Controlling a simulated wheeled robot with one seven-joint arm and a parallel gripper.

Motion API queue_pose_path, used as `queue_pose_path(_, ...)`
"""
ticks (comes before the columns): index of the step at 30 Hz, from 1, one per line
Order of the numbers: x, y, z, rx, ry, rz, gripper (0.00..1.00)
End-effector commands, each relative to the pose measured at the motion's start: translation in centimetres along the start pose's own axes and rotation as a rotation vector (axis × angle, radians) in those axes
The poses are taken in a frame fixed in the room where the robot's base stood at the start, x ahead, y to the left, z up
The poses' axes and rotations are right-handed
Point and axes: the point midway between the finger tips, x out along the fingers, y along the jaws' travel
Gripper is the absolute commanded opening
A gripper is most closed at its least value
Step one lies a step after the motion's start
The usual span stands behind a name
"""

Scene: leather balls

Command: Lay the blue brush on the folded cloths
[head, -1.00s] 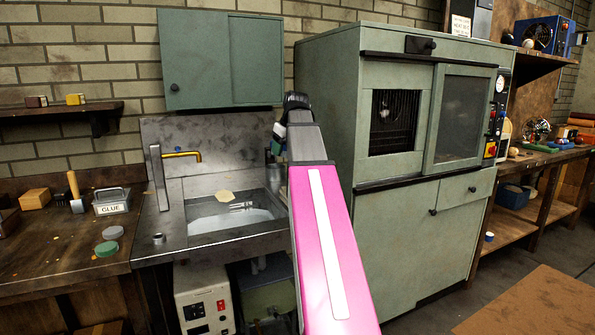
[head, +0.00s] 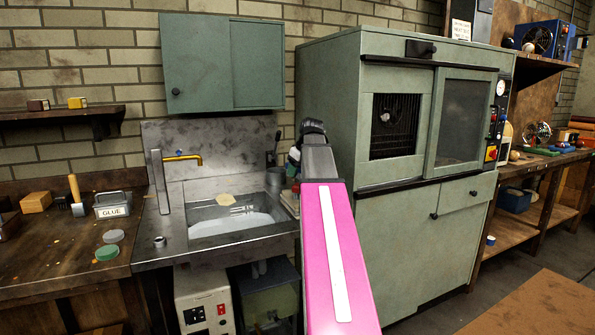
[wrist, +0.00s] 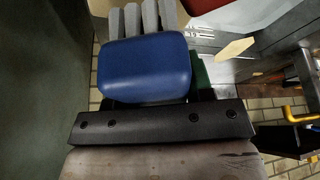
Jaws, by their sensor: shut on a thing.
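My gripper (wrist: 156,101) is shut on the blue brush (wrist: 145,68), whose smooth, rounded blue back fills the middle of the wrist view. In the head view my pink arm reaches to the right end of the sink counter, and my wrist hides most of the gripper and the brush. A low layered stack, apparently the folded cloths (head: 290,203), shows partly beside my arm, right of the sink basin.
The sink (head: 231,221) holds a pale flat piece (head: 226,199). A yellow tap (head: 183,158) is at the back. The tall green cabinet (head: 400,225) stands close on the right. A wall cupboard (head: 222,62) hangs above.

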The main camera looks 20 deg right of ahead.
Motion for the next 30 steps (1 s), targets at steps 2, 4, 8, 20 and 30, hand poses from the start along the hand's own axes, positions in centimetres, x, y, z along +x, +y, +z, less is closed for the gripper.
queue_pose_path(2,0.0,0.0,0.0,0.000,0.000,0.000,0.29)
queue_pose_path(4,0.0,0.0,0.0,0.000,0.000,0.000,0.29)
queue_pose_path(8,0.3,0.0,0.1,0.000,0.000,0.000,0.29)
queue_pose_path(20,0.7,0.0,0.3,0.000,0.000,0.000,0.73)
queue_pose_path(30,-0.7,0.0,-0.1,0.001,0.001,0.001,0.73)
